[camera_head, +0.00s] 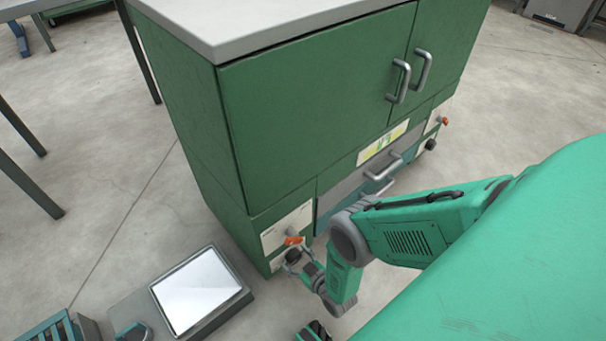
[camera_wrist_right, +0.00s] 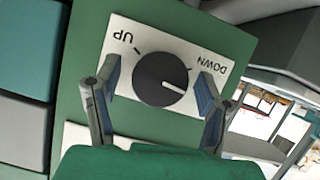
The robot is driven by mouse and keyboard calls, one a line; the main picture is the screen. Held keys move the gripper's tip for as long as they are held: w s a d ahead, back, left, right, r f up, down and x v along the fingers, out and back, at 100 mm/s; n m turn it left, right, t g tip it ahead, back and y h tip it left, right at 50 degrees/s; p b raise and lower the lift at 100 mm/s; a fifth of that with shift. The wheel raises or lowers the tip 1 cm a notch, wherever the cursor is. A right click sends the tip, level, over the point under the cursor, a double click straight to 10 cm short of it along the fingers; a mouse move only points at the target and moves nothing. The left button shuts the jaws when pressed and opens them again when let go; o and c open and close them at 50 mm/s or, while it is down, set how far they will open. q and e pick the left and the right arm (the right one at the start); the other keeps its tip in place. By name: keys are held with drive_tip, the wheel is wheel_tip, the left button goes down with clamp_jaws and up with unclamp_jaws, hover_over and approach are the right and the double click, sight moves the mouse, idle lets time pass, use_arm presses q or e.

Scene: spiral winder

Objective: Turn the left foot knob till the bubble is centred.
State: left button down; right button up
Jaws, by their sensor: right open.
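The left foot knob (camera_wrist_right: 161,79) is a round black dial on a white plate marked UP and DOWN, upside down in the right wrist view. Its white pointer line points right and slightly down, a little below the tick at DOWN. My right gripper (camera_wrist_right: 157,80) is open, with one finger on each side of the knob; I cannot tell if either touches it. In the head view my right gripper (camera_head: 303,262) is at the lower left corner of the green cabinet's (camera_head: 310,110) front. I cannot make out a bubble in either view.
An orange lever (camera_head: 293,240) sits just above my right gripper. Another orange lever (camera_head: 443,121) is at the cabinet's far right. A flat box with a white top (camera_head: 197,290) lies on the floor left of the cabinet. A teal slatted crate (camera_head: 55,329) is at bottom left.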

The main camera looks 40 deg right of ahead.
drive_tip(key=v, duration=1.1)
drive_tip(key=shift+s, duration=0.35)
drive_tip(key=shift+r, duration=0.1)
